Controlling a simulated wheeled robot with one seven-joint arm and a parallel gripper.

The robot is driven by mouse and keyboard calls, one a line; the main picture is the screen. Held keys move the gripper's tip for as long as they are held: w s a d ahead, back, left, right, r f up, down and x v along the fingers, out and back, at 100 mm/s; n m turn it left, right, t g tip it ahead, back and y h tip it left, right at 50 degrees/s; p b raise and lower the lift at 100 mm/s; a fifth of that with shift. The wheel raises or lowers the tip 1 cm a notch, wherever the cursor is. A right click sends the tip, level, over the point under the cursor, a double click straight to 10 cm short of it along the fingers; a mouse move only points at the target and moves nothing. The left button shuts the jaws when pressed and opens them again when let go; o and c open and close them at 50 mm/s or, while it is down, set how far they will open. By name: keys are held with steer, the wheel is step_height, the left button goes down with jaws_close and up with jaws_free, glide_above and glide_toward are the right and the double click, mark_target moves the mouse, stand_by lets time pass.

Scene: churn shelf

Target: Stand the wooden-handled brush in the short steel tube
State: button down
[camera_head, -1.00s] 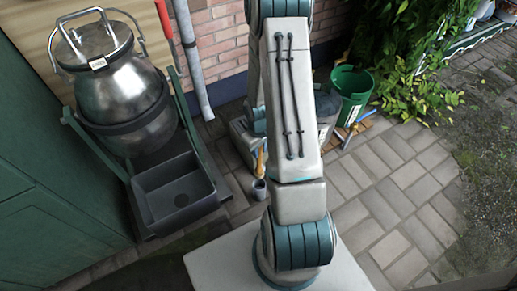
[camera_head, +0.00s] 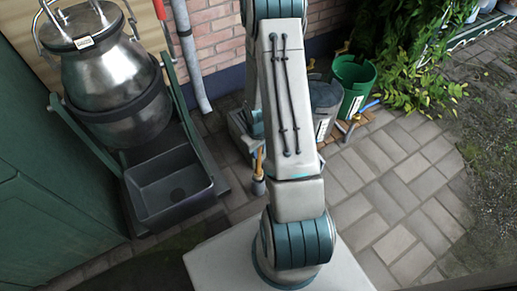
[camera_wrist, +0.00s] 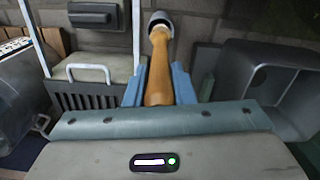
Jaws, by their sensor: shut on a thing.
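My gripper (camera_wrist: 158,88) has its blue fingers shut on the wooden handle of the brush (camera_wrist: 159,65) in the wrist view. In the head view the orange-brown handle (camera_head: 259,160) shows just left of my arm, roughly upright. A short grey cylindrical piece (camera_head: 258,187) is at its lower end, and a grey-white piece with a darker face (camera_wrist: 158,22) is at the handle's far end in the wrist view. I cannot tell whether this is the brush head or the steel tube. My fingers are hidden behind my arm in the head view.
A steel churn (camera_head: 115,95) stands on a green frame at left, with a dark open tray (camera_head: 170,188) in front. A grey crate (camera_head: 240,128) stands by the brick wall (camera_head: 215,40). A green bucket (camera_head: 354,85) and a grey bucket (camera_head: 325,100) stand to the right. Paving at right is clear.

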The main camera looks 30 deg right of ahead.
mark_target(258, 162)
steer(key=shift+f+b, duration=2.8)
steer(key=shift+f, duration=1.25)
steer(key=c, duration=1.1)
jaws_free()
steer(key=shift+c, duration=0.2)
steer(key=shift+r, duration=0.1)
step_height(258, 162, up, 14)
steer(key=p, duration=0.6)
steer(key=shift+w+f+p, duration=0.15)
steer(key=shift+f+p, duration=0.05)
steer(key=shift+p, duration=0.1)
